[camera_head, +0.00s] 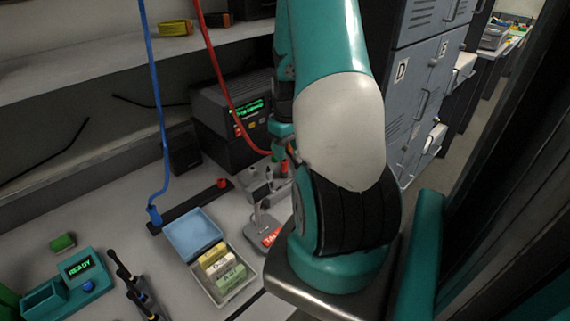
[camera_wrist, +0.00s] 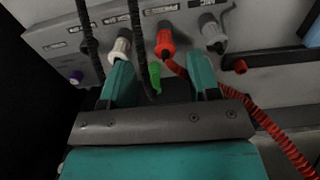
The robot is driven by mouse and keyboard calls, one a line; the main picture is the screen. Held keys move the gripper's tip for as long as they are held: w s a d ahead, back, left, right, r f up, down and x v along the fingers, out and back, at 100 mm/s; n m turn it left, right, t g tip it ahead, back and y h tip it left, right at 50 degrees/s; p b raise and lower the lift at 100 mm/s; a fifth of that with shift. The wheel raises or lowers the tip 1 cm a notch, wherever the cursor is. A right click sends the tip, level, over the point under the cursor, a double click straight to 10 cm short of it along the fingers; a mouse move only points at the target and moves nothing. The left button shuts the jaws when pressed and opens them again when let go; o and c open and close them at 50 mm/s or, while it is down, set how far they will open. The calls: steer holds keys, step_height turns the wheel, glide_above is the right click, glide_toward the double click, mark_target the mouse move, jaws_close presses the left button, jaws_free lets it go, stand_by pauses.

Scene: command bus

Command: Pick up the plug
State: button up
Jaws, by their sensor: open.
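My gripper (camera_wrist: 161,78) is open in the wrist view, its two teal fingers apart in front of a grey panel with labelled sockets. A red plug (camera_wrist: 165,43) with a red coiled cable sits at the panel, beyond the gap between the fingers. A white plug (camera_wrist: 120,47) with a dark cable is beyond the left finger, and a grey plug (camera_wrist: 212,35) is beyond the right finger. A green piece (camera_wrist: 154,76) shows between the fingers; I cannot tell whether any finger touches it. In the head view my arm hides most of the panel and gripper.
The red coiled cable (camera_wrist: 271,130) runs down past the right finger. In the head view a blue-cabled plug (camera_head: 154,215) stands on a black strip. An open box of cards (camera_head: 208,288), a small scale-like device (camera_head: 265,224) and a READY device (camera_head: 78,269) stand on the bench.

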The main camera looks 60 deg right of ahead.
mark_target(284, 164)
steer(key=shift+w+f+p, duration=0.15)
steer(key=shift+f+p, duration=0.05)
steer(key=shift+f, duration=0.85)
steer(key=shift+w+f+p, duration=0.2)
steer(key=shift+f+p, duration=0.05)
steer(key=shift+f, duration=0.85)
steer(key=shift+w+f+p, duration=0.15)
steer(key=shift+f+p, duration=0.05)
steer(key=shift+f, duration=0.85)
steer(key=c, duration=0.9)
